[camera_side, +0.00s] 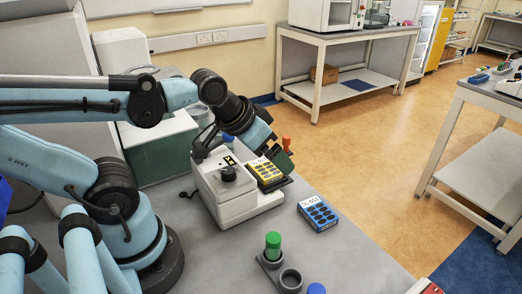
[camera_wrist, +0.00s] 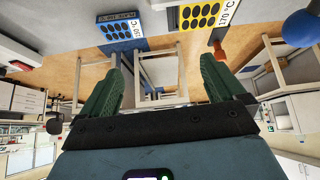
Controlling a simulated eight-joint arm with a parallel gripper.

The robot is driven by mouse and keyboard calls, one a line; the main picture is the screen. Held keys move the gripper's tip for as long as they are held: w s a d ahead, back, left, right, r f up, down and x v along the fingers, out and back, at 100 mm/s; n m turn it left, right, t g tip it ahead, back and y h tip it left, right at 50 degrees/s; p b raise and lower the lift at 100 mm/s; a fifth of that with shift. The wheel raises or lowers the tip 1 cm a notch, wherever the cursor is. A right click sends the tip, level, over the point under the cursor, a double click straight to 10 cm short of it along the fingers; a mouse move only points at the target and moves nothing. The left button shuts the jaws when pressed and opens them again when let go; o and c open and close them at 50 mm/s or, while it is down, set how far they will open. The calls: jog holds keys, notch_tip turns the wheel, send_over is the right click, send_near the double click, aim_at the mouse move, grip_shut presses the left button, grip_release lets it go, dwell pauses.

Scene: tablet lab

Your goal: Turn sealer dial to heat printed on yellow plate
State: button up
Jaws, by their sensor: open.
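The white sealer (camera_side: 238,200) stands on the grey bench in the side view. Its black round dial (camera_side: 228,173) is on the top face; its pointer setting is too small to read. The yellow plate (camera_side: 268,173) with black ovals is at the sealer's right end. The dial is not visible there.
A blue plate (camera_side: 318,214) with black ovals lies right of the sealer. An orange handle (camera_side: 286,143) stands up close to my fingers. A green-sided box (camera_side: 160,152) is behind.

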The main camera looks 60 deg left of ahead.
jog(key=shift+s, duration=0.15)
jog(key=shift+c, duration=1.1)
jog(key=shift+s+a+r+n+g, duration=0.1)
jog(key=shift+a+r+n+g, duration=0.15)
jog(key=shift+n, duration=0.25)
jog(key=shift+c, duration=1.1)
jog(key=s+r+n+g, duration=0.1)
jog(key=n, duration=0.1)
jog(key=s+a+r+n+g, duration=0.1)
jog(key=r+n, duration=0.1)
jog(key=s+a+r+n+g, duration=0.1)
jog(key=n, duration=0.1)
jog(key=shift+r+g, duration=0.15)
jog(key=shift+g, duration=0.1)
jog(key=shift+c, duration=0.9)
notch_tip(320, 180, up, 4)
jog(key=n+g, duration=0.3)
jog(key=n, duration=0.3)
send_over(228, 170)
notch_tip(228, 170, down, 12)
jog(key=shift+r, duration=0.25)
jog(key=c, duration=1.1)
